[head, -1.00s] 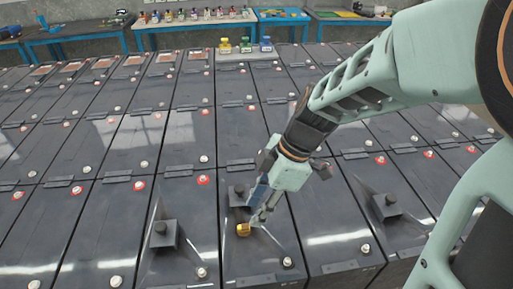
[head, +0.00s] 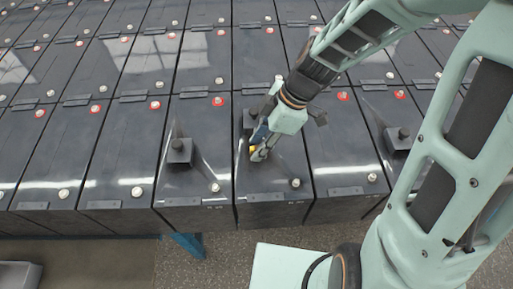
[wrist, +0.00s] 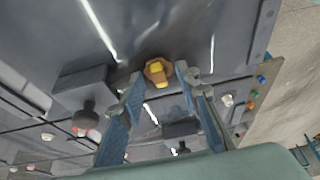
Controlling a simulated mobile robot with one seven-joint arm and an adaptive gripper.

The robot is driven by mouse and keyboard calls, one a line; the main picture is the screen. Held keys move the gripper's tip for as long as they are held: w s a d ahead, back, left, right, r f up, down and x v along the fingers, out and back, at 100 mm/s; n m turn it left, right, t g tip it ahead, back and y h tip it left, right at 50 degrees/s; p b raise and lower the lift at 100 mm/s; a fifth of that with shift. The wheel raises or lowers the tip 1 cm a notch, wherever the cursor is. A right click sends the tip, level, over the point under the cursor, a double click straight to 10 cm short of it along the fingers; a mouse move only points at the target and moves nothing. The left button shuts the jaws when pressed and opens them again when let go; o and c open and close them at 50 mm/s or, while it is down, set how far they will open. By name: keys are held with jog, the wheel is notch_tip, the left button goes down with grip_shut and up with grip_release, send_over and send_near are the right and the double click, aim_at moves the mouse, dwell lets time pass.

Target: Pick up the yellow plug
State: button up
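The yellow plug (head: 253,149) sits on top of a dark battery in the front row, partly hidden by my gripper (head: 259,151). In the wrist view the yellow plug (wrist: 158,73) shows a yellow middle with a brownish, many-sided rim. In that view the two blue-grey fingers of my gripper (wrist: 160,77) stand apart, one to each side of the plug. The plug is at the level of the fingertips or just beyond them. I see a gap at the left finger; whether the right finger touches the plug is hard to tell.
Dark batteries (head: 197,133) stand in close rows, with white and red-ringed terminals. Black raised posts stand on batteries at left (head: 180,151) and right (head: 402,138); another is partly hidden behind my gripper. Speckled floor (head: 222,252) lies in front of the row.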

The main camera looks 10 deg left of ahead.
grip_shut()
jog(key=shift+r, duration=0.15)
